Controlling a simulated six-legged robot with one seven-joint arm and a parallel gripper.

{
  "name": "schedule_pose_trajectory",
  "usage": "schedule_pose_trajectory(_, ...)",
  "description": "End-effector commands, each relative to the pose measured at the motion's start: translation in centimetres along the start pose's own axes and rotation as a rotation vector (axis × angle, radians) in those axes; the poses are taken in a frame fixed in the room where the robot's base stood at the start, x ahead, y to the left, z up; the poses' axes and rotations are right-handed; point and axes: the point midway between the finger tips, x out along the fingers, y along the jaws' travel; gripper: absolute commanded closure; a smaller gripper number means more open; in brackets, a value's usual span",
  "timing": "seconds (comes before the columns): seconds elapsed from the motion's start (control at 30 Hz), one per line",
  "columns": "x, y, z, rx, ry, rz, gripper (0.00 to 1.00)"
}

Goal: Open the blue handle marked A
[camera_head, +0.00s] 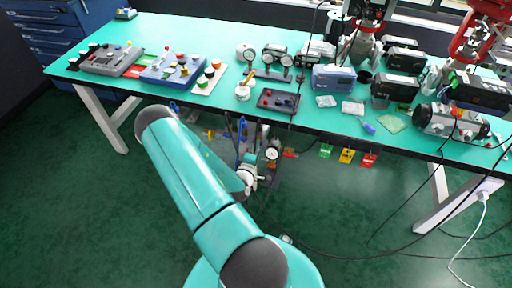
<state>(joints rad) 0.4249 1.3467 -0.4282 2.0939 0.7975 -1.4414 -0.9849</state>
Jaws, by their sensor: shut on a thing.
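My teal arm rises from the bottom middle, bends at the left, and comes back down to the valve stand under the table. My gripper (250,168) is small and partly hidden at the end of the arm, beside the stand. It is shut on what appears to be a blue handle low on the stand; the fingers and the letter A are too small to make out. Another blue handle (242,124) stands upright above it, apart from the gripper. A round white gauge (271,153) is just to the right.
A long green-topped table (225,50) runs above the stand, loaded with control boxes, gauges and devices. Green, yellow and red tags (347,155) hang under its front edge. Black cables cross the floor at right. The green floor (75,200) at left is clear.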

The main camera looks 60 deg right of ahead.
Motion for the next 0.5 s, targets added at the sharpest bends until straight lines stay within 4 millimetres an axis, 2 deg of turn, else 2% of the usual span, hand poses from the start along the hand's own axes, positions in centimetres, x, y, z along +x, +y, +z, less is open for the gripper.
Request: schedule_pose_trajectory(0.5, -0.06, 0.02, -0.05, 0.440, 0.001, 0.000, 1.00)
